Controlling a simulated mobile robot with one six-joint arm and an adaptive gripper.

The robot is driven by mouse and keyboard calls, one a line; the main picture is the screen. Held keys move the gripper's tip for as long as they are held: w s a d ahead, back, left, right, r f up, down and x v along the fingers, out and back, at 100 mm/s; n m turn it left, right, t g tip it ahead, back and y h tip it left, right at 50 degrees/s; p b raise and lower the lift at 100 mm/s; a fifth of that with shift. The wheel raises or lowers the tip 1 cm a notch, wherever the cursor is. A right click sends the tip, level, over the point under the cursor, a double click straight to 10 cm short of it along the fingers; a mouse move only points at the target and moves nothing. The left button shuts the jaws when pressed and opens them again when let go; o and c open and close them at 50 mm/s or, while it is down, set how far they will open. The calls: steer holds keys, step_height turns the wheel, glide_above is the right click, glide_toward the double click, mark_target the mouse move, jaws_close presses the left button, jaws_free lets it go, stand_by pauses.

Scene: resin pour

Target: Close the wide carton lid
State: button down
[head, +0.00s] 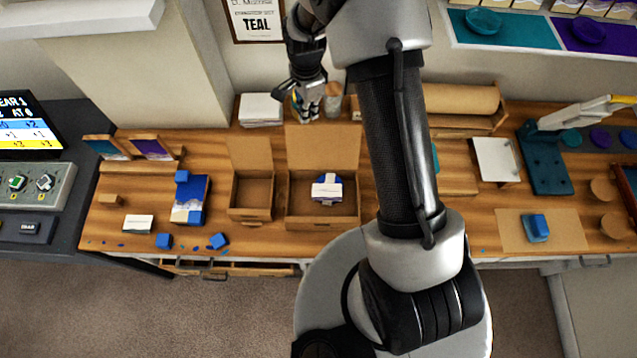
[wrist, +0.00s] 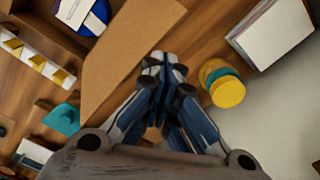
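The wide carton (head: 345,222) stands open on the bench and holds a blue item with a white band (head: 327,188). Its brown lid (head: 325,150) stands up at the carton's back side. In the wrist view the lid (wrist: 120,60) is a broad brown panel, with the blue item (wrist: 92,18) beyond it. My gripper (head: 308,116) is above the back of the bench, behind the lid's upper edge. In the wrist view my gripper's fingertips (wrist: 163,62) are together beside the lid's edge, with nothing seen between them. I cannot tell whether they touch the lid.
A narrower open carton (head: 250,212) stands just left, its lid (head: 250,153) also up. A white paper stack (head: 261,110) and coloured discs (wrist: 224,88) are near my gripper. A blue-and-white box (head: 190,200) and small blue blocks lie farther left. My arm hides the bench right of the carton.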

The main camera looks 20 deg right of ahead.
step_height(320, 180, down, 5)
steer(key=b, duration=0.3)
steer(key=shift+f, duration=0.15)
steer(key=s+a, duration=0.3)
steer(key=s, duration=0.5)
steer(key=shift+s+b, duration=0.3)
steer(key=shift+s, duration=0.1)
stand_by(0.6)
step_height(320, 180, up, 9)
steer(key=p, duration=0.6)
stand_by(1.0)
